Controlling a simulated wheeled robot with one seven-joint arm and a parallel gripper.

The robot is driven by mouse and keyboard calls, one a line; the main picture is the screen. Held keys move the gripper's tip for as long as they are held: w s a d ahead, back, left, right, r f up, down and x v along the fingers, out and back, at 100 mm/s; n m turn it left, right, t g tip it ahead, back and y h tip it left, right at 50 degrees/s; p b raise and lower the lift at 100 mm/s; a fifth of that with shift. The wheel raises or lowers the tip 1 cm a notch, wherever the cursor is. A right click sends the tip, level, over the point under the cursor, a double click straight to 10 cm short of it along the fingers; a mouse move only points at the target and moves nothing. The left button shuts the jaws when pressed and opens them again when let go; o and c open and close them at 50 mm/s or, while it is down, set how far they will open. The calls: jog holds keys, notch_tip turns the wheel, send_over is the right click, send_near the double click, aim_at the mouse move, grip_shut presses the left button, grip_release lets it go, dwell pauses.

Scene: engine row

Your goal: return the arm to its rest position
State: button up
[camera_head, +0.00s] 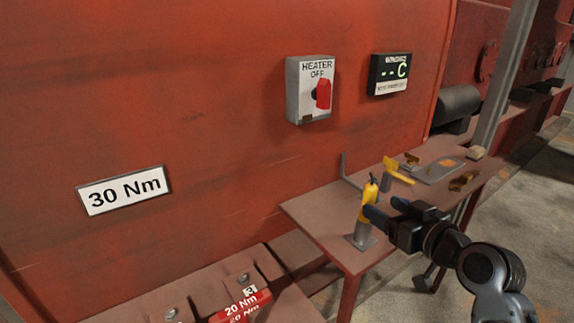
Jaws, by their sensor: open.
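My arm reaches in from the lower right in the head view, out over a brown bench. My gripper (382,210) is open, its dark fingers pointing left. A yellow tool (368,200) with a dark tip stands upright in a small grey holder (360,238) at the bench's near side. One finger overlaps the tool in the picture; I cannot tell whether they touch. Nothing is visibly held.
The bench (313,211) also bears a yellow-topped post (397,171), a grey tray (440,171) and small brown parts. A red wall carries a heater switch box (299,103), a display (377,85) and a "30 Nm" sign (124,190). A red "20 Nm" block (240,308) lies below. A grey pole (500,85) rises at right.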

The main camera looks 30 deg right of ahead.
jog(key=s+a+f+g, duration=0.1)
jog(key=s+a+f, duration=0.3)
jog(key=s+a, duration=0.3)
jog(key=s+a+f, duration=0.5)
jog(key=s+a, duration=0.1)
jog(key=s, duration=0.3)
jog(key=s+a+r+n+y, duration=0.1)
jog(key=s+a+r, duration=0.1)
jog(key=s+a, duration=0.2)
jog(key=s+a+r+n+y, duration=0.1)
jog(key=s+a+r, duration=0.2)
jog(key=s, duration=0.8)
jog(key=shift+s+a+y, duration=0.3)
jog(key=shift+a+y, duration=0.1)
jog(key=shift+a, duration=0.55)
